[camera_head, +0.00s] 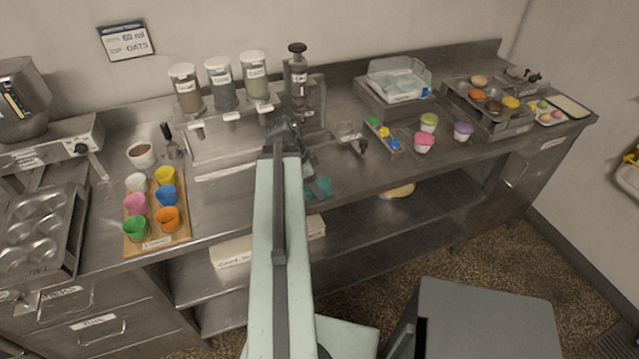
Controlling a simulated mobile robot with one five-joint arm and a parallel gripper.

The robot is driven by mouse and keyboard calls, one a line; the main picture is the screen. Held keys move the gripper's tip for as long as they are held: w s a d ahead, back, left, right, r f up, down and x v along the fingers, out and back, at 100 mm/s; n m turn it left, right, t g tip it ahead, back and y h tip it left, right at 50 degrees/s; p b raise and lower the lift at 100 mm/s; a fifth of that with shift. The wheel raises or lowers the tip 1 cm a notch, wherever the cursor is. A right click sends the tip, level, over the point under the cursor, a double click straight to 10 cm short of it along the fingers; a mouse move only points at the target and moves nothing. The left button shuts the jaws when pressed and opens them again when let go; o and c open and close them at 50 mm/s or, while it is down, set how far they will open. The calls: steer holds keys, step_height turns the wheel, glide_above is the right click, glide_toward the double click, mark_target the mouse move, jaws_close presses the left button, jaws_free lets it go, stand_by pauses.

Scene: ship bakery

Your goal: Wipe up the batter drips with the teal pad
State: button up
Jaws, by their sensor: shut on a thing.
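The teal pad (320,187) is at the front part of the steel counter, just right of my arm. My gripper (307,176) is shut on the teal pad and holds it at or just above the counter; I cannot tell whether the pad touches it. My pale green arm reaches in from the bottom and hides part of the counter and most of the gripper. No batter drips can be made out clearly in this view.
Several colored cups stand on a wooden board (157,245) at left. Jars and a dispenser (298,75) stand behind my gripper. Right of it are a small tray (384,131), cups and a clear bin (400,80). The counter just right of the pad is bare.

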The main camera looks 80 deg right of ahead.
steer(key=shift+w+a, duration=0.8)
steer(key=shift+w, duration=0.25)
steer(key=shift+w+a, duration=0.75)
steer(key=shift+w, duration=0.35)
steer(key=shift+w+a, duration=0.8)
steer(key=shift+w, duration=0.25)
steer(key=shift+r, duration=0.1)
step_height(320, 180, up, 6)
steer(key=p, duration=0.6)
step_height(320, 180, up, 3)
steer(key=p, duration=0.3)
